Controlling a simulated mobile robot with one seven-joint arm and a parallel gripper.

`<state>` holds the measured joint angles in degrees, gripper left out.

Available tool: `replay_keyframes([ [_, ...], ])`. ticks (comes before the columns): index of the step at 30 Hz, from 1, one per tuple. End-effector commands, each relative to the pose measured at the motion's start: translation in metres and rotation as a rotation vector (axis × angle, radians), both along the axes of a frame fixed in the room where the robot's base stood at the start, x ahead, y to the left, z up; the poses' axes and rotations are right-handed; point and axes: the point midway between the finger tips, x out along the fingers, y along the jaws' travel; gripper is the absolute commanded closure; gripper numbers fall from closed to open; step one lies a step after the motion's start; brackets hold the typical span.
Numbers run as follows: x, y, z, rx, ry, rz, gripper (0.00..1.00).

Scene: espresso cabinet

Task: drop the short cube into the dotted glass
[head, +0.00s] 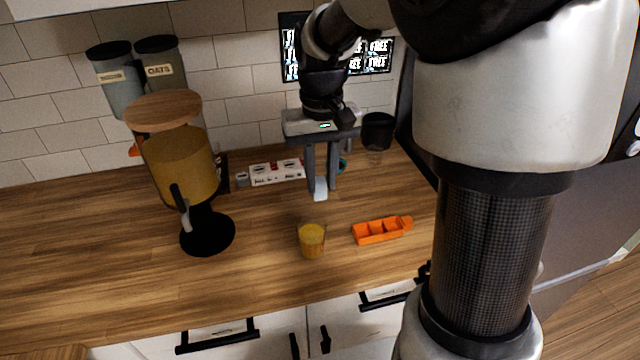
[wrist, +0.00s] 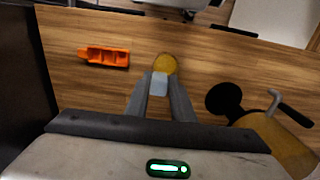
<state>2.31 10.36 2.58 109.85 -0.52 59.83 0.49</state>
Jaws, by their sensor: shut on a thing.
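My gripper (head: 320,190) is shut on a small pale cube (head: 320,188) and holds it above the counter. The cube also shows between the fingertips in the wrist view (wrist: 159,84). A small yellow-amber glass (head: 312,240) stands upright on the counter, in front of and below my gripper in the head view. In the wrist view the glass (wrist: 165,63) shows just beyond the cube, partly covered by it. The cube and glass look apart in the head view. Dots on the glass are too small to make out.
An orange compartment tray (head: 380,231) lies right of the glass. A large amber dispenser (head: 182,165) with a black base stands at the left. A power strip (head: 276,172) and a dark cup (head: 377,130) are at the back. The front-left counter is clear.

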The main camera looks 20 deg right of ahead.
Motion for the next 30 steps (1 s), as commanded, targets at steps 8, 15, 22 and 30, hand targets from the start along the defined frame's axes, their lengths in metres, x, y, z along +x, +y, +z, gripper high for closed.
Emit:
replay_keyframes([
  [8, 0.000, 0.000, -0.008, 0.000, 0.000, 0.000, 0.99],
  [15, 0.000, 0.000, -0.035, 0.000, 0.000, 0.000, 0.99],
  [22, 0.000, 0.000, -0.058, 0.000, 0.000, 0.000, 0.99],
  [30, 0.000, 0.000, -0.059, 0.000, -0.001, 0.000, 0.99],
])
